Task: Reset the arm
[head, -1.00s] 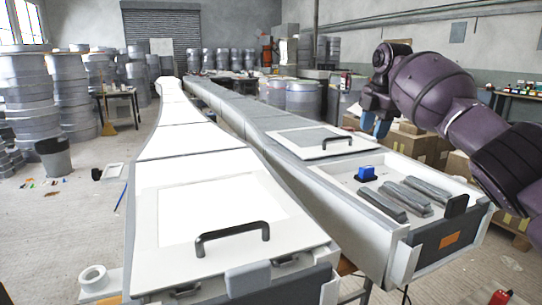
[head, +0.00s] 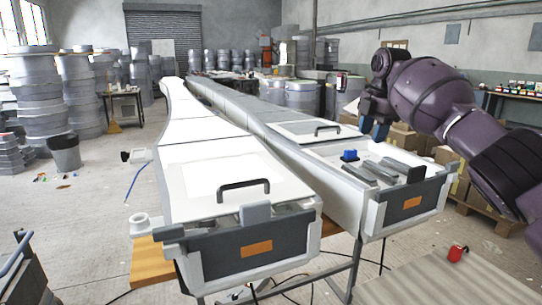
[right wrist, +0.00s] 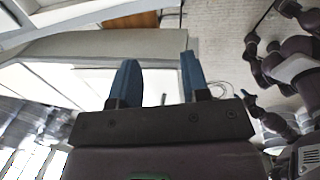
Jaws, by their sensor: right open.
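My right arm reaches in from the right in the head view, raised over the far side of the right mould. Its right gripper (head: 380,130) points down with blue fingers, partly seen side-on. In the right wrist view the two blue fingers (right wrist: 160,78) stand apart with nothing between them. My left gripper does not show in the head view.
Two long moulds, a white one (head: 200,152) and a grey one (head: 262,127), run away from me on stands.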

